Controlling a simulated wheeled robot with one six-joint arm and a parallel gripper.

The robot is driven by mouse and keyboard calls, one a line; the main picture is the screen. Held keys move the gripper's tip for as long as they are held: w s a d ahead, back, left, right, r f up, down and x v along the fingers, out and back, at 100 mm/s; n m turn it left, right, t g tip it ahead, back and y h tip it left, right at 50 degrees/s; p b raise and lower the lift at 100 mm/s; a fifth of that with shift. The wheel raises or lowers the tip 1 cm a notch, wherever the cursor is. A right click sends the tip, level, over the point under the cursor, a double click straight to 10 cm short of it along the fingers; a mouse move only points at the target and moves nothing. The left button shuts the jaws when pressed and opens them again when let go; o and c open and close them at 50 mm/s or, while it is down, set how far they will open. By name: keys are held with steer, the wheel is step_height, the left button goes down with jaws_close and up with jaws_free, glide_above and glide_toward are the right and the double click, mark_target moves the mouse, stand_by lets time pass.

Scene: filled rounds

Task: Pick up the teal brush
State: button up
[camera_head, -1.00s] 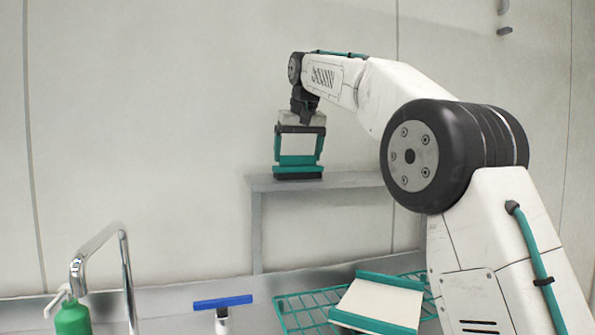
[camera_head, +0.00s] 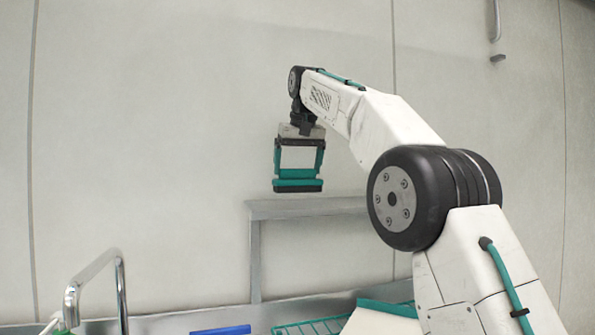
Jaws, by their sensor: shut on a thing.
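The teal brush (camera_head: 298,186) has a teal body with a dark lower side. It hangs level below my gripper (camera_head: 298,174), slightly above the grey shelf, with a thin strip of wall showing beneath it. My gripper points straight down and its teal fingers are shut on the brush. The fingertips merge in colour with the brush, so the exact contact is hard to see.
The grey shelf (camera_head: 330,208) stands against the pale wall. Below are a chrome tap (camera_head: 121,285), a blue-topped item (camera_head: 220,330), a teal wire rack (camera_head: 310,327) and a cream, teal-edged board (camera_head: 375,322). The wall space above the shelf is clear.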

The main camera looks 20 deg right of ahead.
steer(key=s+d+r, duration=0.1)
steer(key=s, duration=1.4)
steer(key=shift+s+d+r, duration=0.25)
steer(key=shift+s, duration=0.15)
steer(key=o, duration=0.4)
